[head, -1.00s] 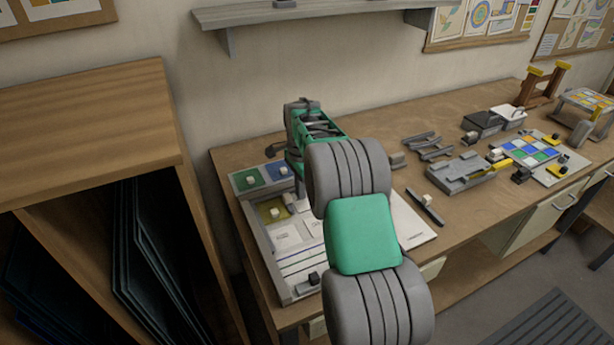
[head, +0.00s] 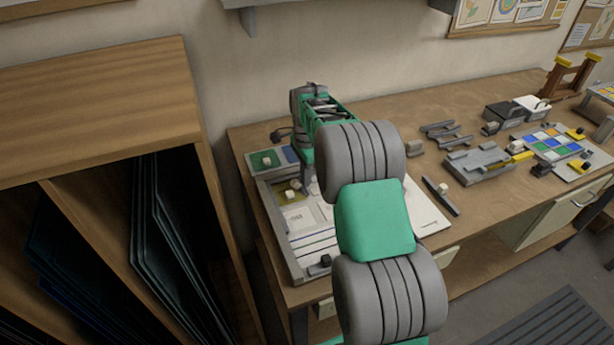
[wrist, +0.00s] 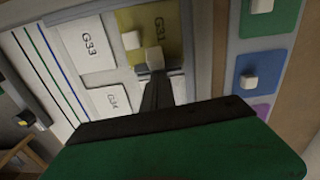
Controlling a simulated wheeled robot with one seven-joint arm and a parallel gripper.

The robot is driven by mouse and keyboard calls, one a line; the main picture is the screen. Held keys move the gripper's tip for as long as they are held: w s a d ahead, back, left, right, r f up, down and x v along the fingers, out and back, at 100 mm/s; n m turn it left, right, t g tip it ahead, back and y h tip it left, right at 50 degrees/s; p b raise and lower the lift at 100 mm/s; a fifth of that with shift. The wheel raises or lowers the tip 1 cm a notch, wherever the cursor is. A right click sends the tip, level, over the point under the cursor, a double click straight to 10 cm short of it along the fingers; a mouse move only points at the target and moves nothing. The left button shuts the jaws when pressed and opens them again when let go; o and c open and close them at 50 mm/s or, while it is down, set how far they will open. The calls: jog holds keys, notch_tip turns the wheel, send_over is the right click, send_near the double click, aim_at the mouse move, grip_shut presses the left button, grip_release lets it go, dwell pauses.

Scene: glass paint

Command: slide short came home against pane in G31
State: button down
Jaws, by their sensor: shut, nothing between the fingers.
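The olive-yellow pane (wrist: 143,22) lies in the cell marked G31 in the wrist view, with a pale knob (wrist: 132,40) on it. It also shows in the head view (head: 281,189). A grey strip with a pale block (wrist: 154,60), apparently the short came, lies along the pane's near edge; whether they touch cannot be told. My gripper (wrist: 157,82) is shut, its dark fingers at or just behind that block; contact is unclear. In the head view my arm hides the fingertips.
Cells G33 (wrist: 87,42) and G34 (wrist: 112,99) lie left of and below G31 in the wrist view. A green pane (head: 258,167) and a blue pane (wrist: 258,74) with knobs sit beside the board. Grey tools and a jig (head: 478,163) stand right; a wooden rack (head: 95,100) stands left.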

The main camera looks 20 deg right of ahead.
jog(key=d, duration=0.4)
jog(key=shift+w+d+r, duration=0.1)
jog(key=shift+w+r, duration=0.1)
jog(key=shift+r, duration=0.05)
notch_tip(320, 180, up, 8)
jog(key=d+b, duration=0.2)
jog(key=b, duration=0.2)
jog(key=shift+m, duration=0.3)
jog(key=f, duration=0.3)
jog(key=f+p, duration=0.1)
jog(key=f, duration=0.2)
jog(key=f+p, duration=0.1)
jog(key=f, duration=0.2)
jog(key=shift+s, duration=0.25)
jog(key=a+p, duration=0.1)
jog(key=a, duration=0.2)
jog(key=shift+a, duration=0.4)
jog(key=shift+a+f, duration=0.15)
jog(key=shift+a, duration=0.1)
jog(key=shift+a, duration=1.05)
